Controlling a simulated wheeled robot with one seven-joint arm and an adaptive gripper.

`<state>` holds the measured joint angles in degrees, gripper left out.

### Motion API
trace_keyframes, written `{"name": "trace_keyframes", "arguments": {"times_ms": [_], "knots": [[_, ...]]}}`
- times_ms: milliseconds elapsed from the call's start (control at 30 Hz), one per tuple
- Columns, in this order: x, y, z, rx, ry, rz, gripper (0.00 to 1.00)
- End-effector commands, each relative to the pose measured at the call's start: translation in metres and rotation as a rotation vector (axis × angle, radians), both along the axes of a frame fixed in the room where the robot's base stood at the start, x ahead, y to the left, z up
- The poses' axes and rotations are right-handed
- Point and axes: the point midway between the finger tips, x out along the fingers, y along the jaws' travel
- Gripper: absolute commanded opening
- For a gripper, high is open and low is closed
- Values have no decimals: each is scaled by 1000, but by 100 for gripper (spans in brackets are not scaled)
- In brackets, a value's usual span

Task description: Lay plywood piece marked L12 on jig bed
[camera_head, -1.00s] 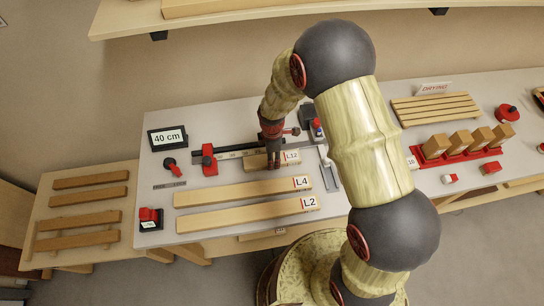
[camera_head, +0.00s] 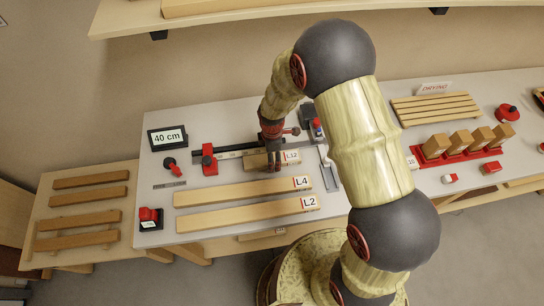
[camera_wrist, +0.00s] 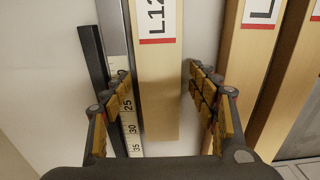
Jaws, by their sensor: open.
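The plywood piece marked L12 (camera_head: 255,161) lies along the ruler and dark fence of the jig bed (camera_head: 229,155) on the bench. Its label faces up at the right end. In the wrist view, L12 (camera_wrist: 157,85) runs between my open fingers, with the ruler (camera_wrist: 130,128) to its left. My gripper (camera_head: 273,166) is low over the piece, pointing down. In the wrist view, my gripper (camera_wrist: 163,95) has a finger on each side of L12, with a visible gap at the right. Whether the left finger touches is unclear. My fingers cover part of L12 in the head view.
A red stop (camera_head: 208,160) stands at the jig's left. Boards L4 (camera_head: 240,190) and L2 (camera_head: 245,214) lie in front. A 40 cm display (camera_head: 168,138) stands behind left. A red rack with wooden blocks (camera_head: 460,158) is at right.

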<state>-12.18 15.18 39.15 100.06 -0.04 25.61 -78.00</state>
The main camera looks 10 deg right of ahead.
Motion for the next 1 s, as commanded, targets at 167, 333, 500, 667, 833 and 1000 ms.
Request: {"name": "trace_keyframes", "arguments": {"times_ms": [167,333,500,667,833,1000], "knots": [[2,0,20,1,-5,0,59],[2,0,55,1,-6,0,59],[2,0,89,1,-5,0,59],[1,0,111,1,-2,0,59],[0,0,121,0,-1,0,59],[0,-1,130,2,-8,-20,59]]}}
